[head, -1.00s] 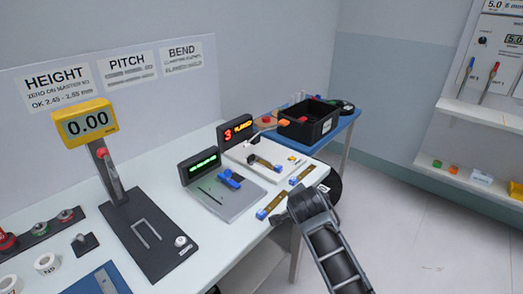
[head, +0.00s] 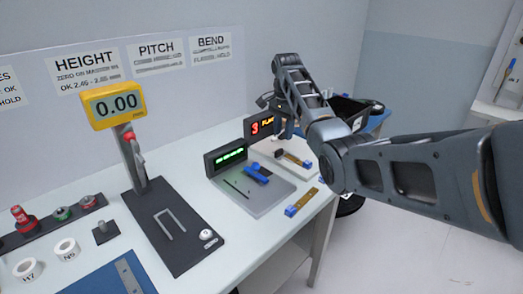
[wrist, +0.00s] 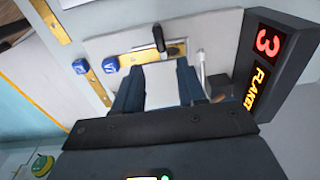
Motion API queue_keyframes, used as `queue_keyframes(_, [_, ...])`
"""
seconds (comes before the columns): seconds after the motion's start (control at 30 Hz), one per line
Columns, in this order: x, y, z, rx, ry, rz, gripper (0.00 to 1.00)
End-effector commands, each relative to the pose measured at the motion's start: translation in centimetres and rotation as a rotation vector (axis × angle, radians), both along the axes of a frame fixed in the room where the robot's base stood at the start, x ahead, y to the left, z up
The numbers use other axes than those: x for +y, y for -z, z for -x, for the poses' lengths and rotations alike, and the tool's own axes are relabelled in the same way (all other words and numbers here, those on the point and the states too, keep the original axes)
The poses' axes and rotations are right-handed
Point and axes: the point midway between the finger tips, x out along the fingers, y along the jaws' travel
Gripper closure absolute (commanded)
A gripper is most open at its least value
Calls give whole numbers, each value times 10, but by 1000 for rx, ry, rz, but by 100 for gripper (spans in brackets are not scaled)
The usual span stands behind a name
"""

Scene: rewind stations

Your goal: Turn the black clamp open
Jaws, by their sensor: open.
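The black clamp (head: 279,154) sits on the white fixture plate (head: 299,169) in front of the orange-lit display. In the wrist view the black clamp (wrist: 158,38) shows as a short upright lever at the edge of a brass strip with a blue end (wrist: 111,64). My gripper (head: 284,135) hangs over the back of this plate, pointing down. In the wrist view my gripper (wrist: 159,68) has its two dark blue fingers apart, with nothing between them but the plate behind. The clamp is just beyond the fingertips, apart from them as far as I can tell.
The display reading 3 (wrist: 275,65) stands close to the right of my fingers in the wrist view. A grey plate with a blue clamp (head: 257,173) lies left of the white one. A height gauge (head: 115,103) stands further left. A black bin (head: 348,111) is behind my arm.

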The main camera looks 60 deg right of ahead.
Motion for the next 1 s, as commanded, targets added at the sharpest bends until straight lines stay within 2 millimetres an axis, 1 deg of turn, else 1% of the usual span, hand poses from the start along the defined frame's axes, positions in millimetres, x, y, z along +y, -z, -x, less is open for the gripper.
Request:
queue_keyframes(0.03, [-6,-4,4,11,-6,-17,60])
queue_keyframes(0.1, [-9,-9,7,22,-17,-33,60])
queue_keyframes(0.2, [-10,-7,9,29,-22,-45,60])
queue_keyframes(0.27, [-10,-2,9,28,-23,-46,60])
queue_keyframes(0.5, [-10,35,10,30,-22,-45,60])
queue_keyframes(0.7, [-9,59,9,28,-22,-43,60])
queue_keyframes(0.83, [-9,66,9,27,-22,-42,60])
queue_keyframes(1.0, [-9,67,9,26,-22,-42,60])
